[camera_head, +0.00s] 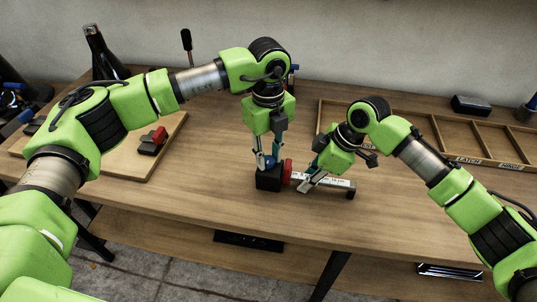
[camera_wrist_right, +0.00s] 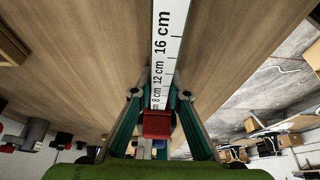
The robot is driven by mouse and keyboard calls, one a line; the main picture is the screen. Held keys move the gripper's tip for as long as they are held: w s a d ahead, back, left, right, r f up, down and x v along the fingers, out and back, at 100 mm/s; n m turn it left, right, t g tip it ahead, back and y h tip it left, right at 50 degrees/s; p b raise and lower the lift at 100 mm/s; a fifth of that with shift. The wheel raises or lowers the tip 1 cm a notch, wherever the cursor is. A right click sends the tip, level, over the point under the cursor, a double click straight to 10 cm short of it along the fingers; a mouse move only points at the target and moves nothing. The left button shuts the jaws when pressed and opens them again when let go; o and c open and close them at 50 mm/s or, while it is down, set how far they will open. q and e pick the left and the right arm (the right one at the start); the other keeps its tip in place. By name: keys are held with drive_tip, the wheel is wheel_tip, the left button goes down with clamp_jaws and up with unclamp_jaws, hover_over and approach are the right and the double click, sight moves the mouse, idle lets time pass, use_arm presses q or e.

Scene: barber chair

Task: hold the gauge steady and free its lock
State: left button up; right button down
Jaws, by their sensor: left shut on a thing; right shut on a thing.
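The gauge lies on the table, with a black block (camera_head: 268,180) at one end and a white marked scale bar (camera_head: 337,183) running right. A red round part (camera_head: 287,170) sits beside the block. My left gripper (camera_head: 266,164) points down and is shut on the black block. My right gripper (camera_head: 308,184) is tilted down over the bar, close to the red part. In the right wrist view, the scale (camera_wrist_right: 163,50) runs away from the fingers, and a red piece (camera_wrist_right: 157,124), seemingly the lock, shows between them. The fingers partly hide the contact.
A wooden board (camera_head: 130,165) with a red and black clamp-like piece (camera_head: 153,140) lies at left. A divided wooden tray (camera_head: 440,127) lies at back right. A dark bottle (camera_head: 100,52) stands at back left. The table's front strip is clear.

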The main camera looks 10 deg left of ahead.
sight(269, 159)
use_arm(q)
drive_tip(key=o, duration=1.1)
drive_tip(key=shift+o, duration=0.2)
drive_tip(key=shift+r, duration=0.1)
wheel_tip(269, 159, up, 12)
use_arm(e)
drive_tip(key=c, duration=1.9)
unclamp_jaws()
